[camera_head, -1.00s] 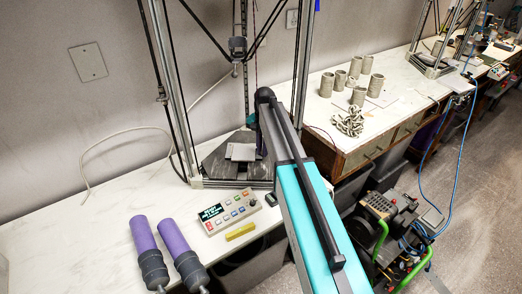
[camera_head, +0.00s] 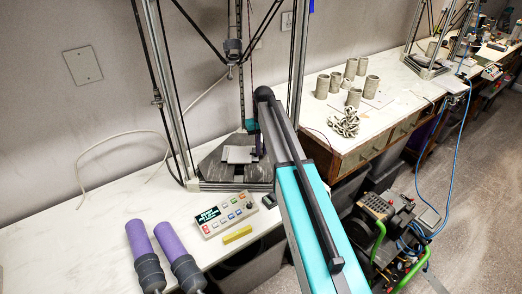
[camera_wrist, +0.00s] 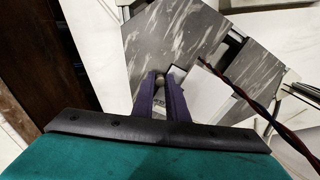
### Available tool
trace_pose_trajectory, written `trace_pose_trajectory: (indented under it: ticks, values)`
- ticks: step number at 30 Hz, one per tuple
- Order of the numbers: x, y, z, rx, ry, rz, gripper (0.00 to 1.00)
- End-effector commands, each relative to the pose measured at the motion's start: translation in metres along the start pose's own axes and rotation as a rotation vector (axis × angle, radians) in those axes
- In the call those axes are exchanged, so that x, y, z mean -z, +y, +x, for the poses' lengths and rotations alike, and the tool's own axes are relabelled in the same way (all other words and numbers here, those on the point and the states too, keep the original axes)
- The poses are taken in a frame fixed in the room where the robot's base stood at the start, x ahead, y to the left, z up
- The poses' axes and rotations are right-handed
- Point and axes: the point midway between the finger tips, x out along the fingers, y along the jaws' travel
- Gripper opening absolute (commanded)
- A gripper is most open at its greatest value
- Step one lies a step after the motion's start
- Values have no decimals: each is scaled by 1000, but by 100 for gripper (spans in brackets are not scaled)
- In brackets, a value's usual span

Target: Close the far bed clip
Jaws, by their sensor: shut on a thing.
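The printer bed (camera_head: 215,168) is a dark marbled plate in the tall frame on the bench. It also shows in the wrist view (camera_wrist: 175,45). A pale square plate (camera_head: 238,154) lies on the bed. My gripper (camera_head: 257,147) is at the bed's right side, partly hidden behind my arm. In the wrist view, my gripper's (camera_wrist: 160,82) purple fingers are close together at the bed's edge, with a small rounded piece (camera_wrist: 159,80) between their tips. It looks like a bed clip, but it is mostly hidden, and I cannot tell whether it is open or closed.
A control box (camera_head: 222,214) and a yellow block (camera_head: 237,234) lie in front of the printer. Two purple cylinders (camera_head: 172,240) lie at the left. Clay cups (camera_head: 350,68) stand on the bench to the right. A twisted cable (camera_wrist: 235,85) crosses near the bed in the wrist view.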

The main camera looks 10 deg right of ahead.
Motion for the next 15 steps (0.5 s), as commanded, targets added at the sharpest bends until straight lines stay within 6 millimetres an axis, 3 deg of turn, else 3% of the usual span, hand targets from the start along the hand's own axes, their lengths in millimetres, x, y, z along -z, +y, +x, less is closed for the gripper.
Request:
trace_pose_trajectory:
  ticks: [15]
  values:
    - [3, 1, 0, 1, -7, -150, 0]
